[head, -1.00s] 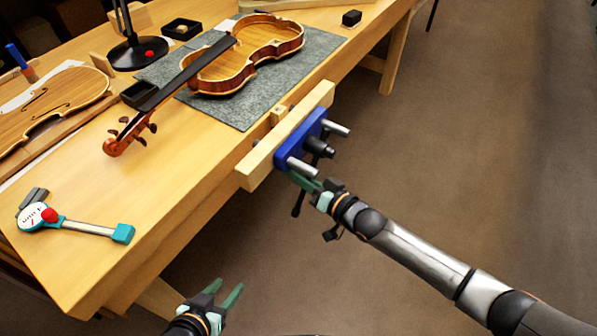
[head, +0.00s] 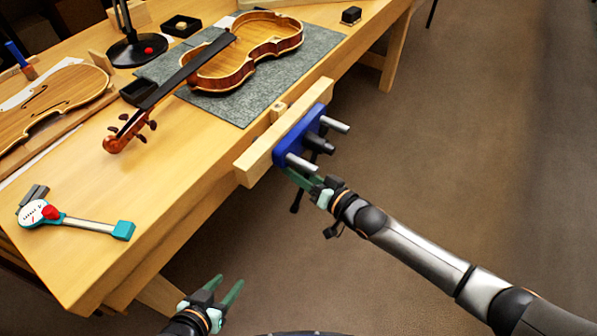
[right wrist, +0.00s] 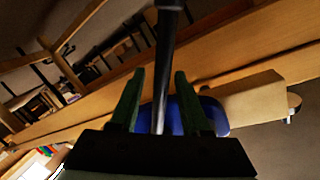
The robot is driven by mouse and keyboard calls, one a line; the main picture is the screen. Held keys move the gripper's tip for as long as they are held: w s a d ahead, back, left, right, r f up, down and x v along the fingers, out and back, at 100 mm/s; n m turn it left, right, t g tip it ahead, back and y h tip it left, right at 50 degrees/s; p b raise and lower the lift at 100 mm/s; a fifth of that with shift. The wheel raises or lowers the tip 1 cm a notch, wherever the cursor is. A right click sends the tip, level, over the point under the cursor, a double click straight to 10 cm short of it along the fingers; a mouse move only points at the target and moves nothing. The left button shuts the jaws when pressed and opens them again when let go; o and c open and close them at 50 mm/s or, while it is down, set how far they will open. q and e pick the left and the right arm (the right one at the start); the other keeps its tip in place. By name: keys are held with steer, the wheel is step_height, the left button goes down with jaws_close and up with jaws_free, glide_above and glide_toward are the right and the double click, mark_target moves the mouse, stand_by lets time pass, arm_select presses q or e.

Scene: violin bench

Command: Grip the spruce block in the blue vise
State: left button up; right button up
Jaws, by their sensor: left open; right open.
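The blue vise (head: 288,143) is on the bench's front edge, with a long wooden front jaw (head: 262,155). A small pale block, seemingly the spruce block (head: 278,111), stands upright between this jaw and the bench edge; I cannot tell whether the jaw touches it. My right gripper (head: 302,181) is open just below the vise's lower steel rod. In the right wrist view, the dark vise handle bar (right wrist: 163,75) runs between its open fingers (right wrist: 158,85), and the vise (right wrist: 212,115) shows behind. My left gripper (head: 226,285) is open and empty, low in front of the bench.
A violin body with neck (head: 245,58) lies on a grey mat (head: 233,105) behind the vise. A teal-and-white gauge (head: 85,226) lies near the bench's left front corner. The floor (head: 480,130) right of the bench is clear.

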steer(key=p+v, duration=0.3)
steer(key=v, duration=0.9)
steer(key=shift+s+d, duration=0.2)
